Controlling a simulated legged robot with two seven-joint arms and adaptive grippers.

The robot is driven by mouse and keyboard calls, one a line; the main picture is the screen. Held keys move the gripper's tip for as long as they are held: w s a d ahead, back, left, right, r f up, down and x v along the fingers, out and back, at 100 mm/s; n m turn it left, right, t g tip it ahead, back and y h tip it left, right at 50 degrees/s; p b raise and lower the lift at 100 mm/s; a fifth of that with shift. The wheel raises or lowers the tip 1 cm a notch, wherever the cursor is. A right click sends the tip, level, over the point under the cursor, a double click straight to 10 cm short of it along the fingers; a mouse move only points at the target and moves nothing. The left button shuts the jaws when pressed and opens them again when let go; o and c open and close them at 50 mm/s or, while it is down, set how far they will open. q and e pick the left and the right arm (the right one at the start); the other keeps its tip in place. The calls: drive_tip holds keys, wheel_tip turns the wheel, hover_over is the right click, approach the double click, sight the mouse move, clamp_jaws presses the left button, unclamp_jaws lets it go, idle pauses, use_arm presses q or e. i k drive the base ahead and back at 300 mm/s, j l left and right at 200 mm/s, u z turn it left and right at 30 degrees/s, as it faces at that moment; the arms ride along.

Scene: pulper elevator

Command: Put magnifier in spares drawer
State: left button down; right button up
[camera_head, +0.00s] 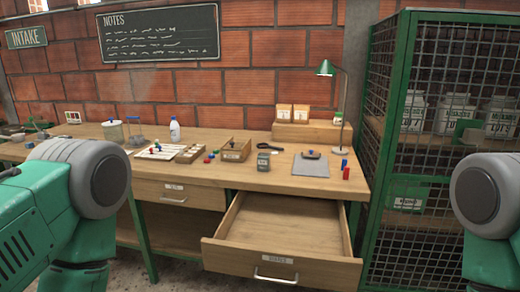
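A small black item that looks like the magnifier (268,147) lies on the wooden workbench (330,187), right of a wooden box and behind a small grey-green device. The spares drawer (265,258) is pulled out below the right part of the bench. It looks empty, and its front has a small label and a metal handle. Parts of my two arms show at the left and right edges. Neither gripper is in the frame.
A grey mat (318,166) with a small item lies right of the magnifier, near red and blue pieces. A green lamp (327,69) stands behind. A wire-mesh cabinet (408,110) stands at right. A second drawer (178,194) is shut at left.

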sight(284, 226)
drive_tip(key=u, duration=0.1)
drive_tip(key=i+j+z, duration=0.25)
drive_tip(key=j+z, duration=0.25)
drive_tip(key=j, duration=0.15)
drive_tip(key=i+j+z, duration=0.25)
drive_tip(key=j, duration=0.15)
drive_tip(key=k, duration=0.05)
